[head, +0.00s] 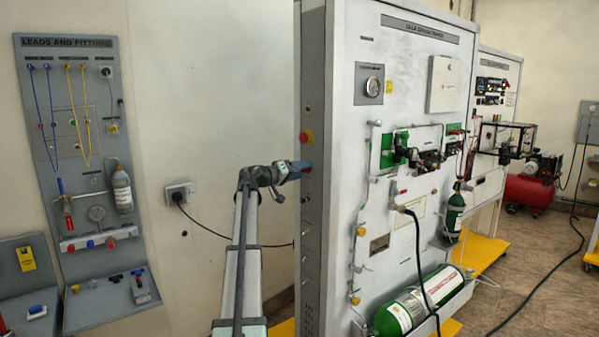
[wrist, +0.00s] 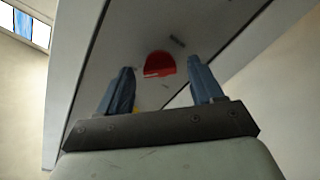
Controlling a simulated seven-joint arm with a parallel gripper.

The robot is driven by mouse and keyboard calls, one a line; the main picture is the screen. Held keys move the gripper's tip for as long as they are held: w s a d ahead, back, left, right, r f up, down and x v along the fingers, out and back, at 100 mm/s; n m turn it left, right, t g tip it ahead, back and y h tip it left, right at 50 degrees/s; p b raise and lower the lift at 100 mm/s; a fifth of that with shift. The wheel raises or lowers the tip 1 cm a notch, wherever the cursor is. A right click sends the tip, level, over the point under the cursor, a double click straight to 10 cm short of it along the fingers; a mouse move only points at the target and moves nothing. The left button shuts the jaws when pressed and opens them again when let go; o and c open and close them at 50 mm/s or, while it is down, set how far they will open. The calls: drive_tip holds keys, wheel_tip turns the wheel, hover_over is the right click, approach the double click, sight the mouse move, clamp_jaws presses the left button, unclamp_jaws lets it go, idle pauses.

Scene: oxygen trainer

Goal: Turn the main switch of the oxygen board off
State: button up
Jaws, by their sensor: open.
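The oxygen board (head: 345,150) is a tall white panel with a narrow grey side face. In the wrist view, a red rounded part (wrist: 160,64) appears between and beyond the two blue fingers of my gripper (wrist: 160,82), with clear space to each finger. I cannot tell which red part it is. My gripper is open and empty. The switch's setting cannot be made out.
A green cylinder (head: 420,301) lies at the board's foot. A grey leads-and-fittings panel (head: 85,150) hangs on the left wall. A wall socket (head: 181,194) has a black cable running toward the board.

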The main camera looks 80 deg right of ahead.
drive_tip(key=shift+c, duration=0.3)
drive_tip(key=c, duration=1)
drive_tip(key=shift+n, duration=9)
